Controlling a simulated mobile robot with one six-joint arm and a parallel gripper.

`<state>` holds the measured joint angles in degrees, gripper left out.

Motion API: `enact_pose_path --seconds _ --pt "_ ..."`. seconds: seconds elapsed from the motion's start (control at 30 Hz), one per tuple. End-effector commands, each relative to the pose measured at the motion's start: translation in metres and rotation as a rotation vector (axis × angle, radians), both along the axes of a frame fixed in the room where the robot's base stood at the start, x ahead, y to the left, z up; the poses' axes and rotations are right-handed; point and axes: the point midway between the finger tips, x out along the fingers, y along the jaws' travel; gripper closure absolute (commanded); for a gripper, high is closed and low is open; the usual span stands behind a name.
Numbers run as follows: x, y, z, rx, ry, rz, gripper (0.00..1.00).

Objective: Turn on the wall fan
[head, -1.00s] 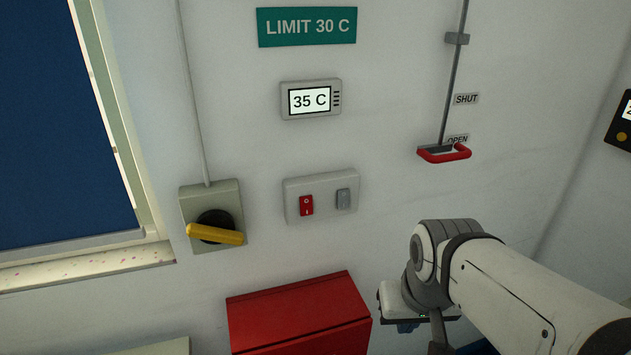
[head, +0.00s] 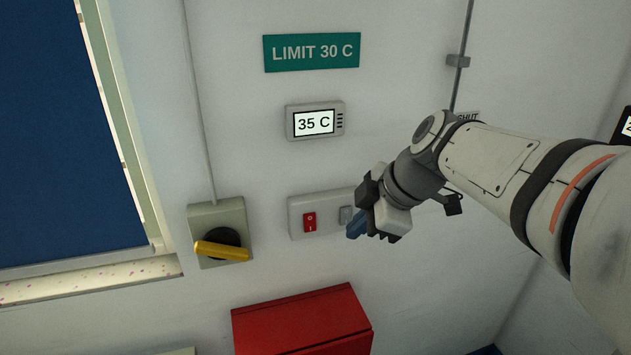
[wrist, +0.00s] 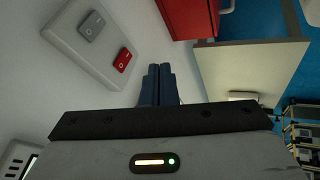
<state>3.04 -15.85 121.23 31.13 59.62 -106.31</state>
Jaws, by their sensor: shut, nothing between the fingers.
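A pale switch plate (head: 296,215) on the wall carries a red rocker switch (head: 309,222) and a grey rocker switch (head: 345,214). Both rockers, red (wrist: 123,60) and grey (wrist: 92,25), also show in the wrist view. My gripper (head: 355,228) is shut and empty, its blue fingers just in front of the plate's right end, near the grey rocker. In the wrist view its fingertips (wrist: 158,70) lie closer to the red rocker in the picture; I see no clear contact. No fan is in view.
A rotary switch with a yellow handle (head: 222,251) is left of the plate. A 35 C display (head: 314,123) and a LIMIT 30 C sign (head: 311,52) are above. A red box (head: 302,322) stands below. My arm hides the lower end of a rod (head: 462,60).

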Motion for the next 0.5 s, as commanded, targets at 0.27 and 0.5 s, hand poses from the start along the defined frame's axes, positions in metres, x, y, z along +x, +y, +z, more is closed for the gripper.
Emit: enact_pose_path --seconds 0.27,0.5 --pt "0.0122 0.0059 0.0169 -0.008 -0.095 0.148 1.0" --pt "0.012 0.0057 0.0166 -0.008 -0.096 0.148 1.0"
